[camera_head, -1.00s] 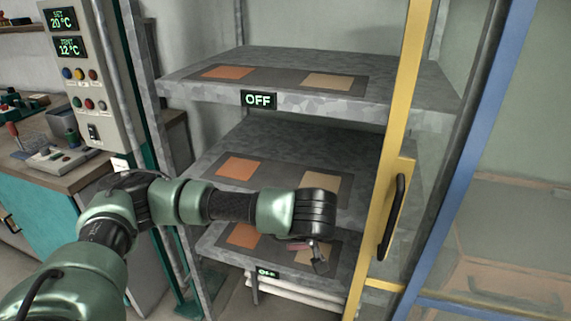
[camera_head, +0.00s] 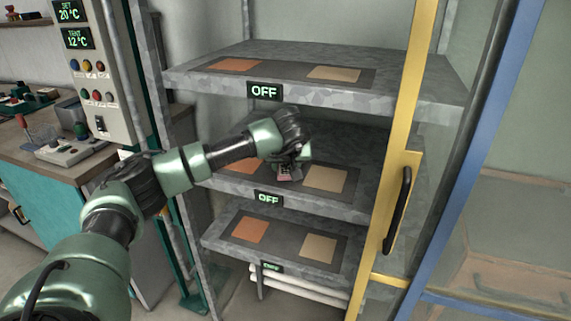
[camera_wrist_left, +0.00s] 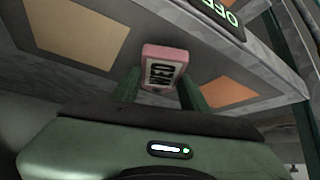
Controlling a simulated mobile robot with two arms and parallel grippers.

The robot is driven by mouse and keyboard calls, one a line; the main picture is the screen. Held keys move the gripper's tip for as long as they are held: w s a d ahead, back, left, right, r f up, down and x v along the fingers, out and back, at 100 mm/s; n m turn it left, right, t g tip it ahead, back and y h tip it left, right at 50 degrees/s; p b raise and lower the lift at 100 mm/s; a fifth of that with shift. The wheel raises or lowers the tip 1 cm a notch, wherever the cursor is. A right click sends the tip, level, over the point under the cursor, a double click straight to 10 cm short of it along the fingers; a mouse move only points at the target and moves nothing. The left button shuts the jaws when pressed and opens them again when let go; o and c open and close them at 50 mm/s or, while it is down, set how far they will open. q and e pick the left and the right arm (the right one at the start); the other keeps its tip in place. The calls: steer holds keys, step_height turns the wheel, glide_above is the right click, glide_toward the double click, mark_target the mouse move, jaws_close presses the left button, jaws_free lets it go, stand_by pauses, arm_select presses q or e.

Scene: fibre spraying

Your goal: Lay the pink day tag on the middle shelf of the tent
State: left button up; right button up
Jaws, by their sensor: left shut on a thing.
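The pink day tag (camera_wrist_left: 164,68), lettered WED, is held between the two fingers of my left gripper (camera_wrist_left: 158,88). In the head view my left gripper (camera_head: 292,168) reaches into the tent at the middle shelf (camera_head: 330,208), with the tag (camera_head: 284,179) showing small at its tips. The gripper is in front of the shelf's dark mat, between the orange patch (camera_head: 238,165) and the tan patch (camera_head: 326,178). I cannot tell whether the tag touches the mat. My right gripper is not in view.
The top shelf (camera_head: 420,82) is close above my left wrist, and the bottom shelf (camera_head: 215,236) is below. A yellow door frame (camera_head: 398,150) with a black handle stands on the right. A control panel (camera_head: 97,75) is on the left beside a bench.

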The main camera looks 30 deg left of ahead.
arm_select(q)
steer(key=shift+w+a, duration=0.2)
steer(key=shift+w, duration=0.1)
steer(key=shift+w+a+b, duration=0.35)
steer(key=shift+w+a, duration=0.4)
steer(key=shift+w, duration=0.25)
steer(key=shift+w+f+b, duration=0.1)
steer(key=shift+f+b, duration=0.45)
steer(key=shift+f, duration=0.3)
steer(key=shift+a+r, duration=0.1)
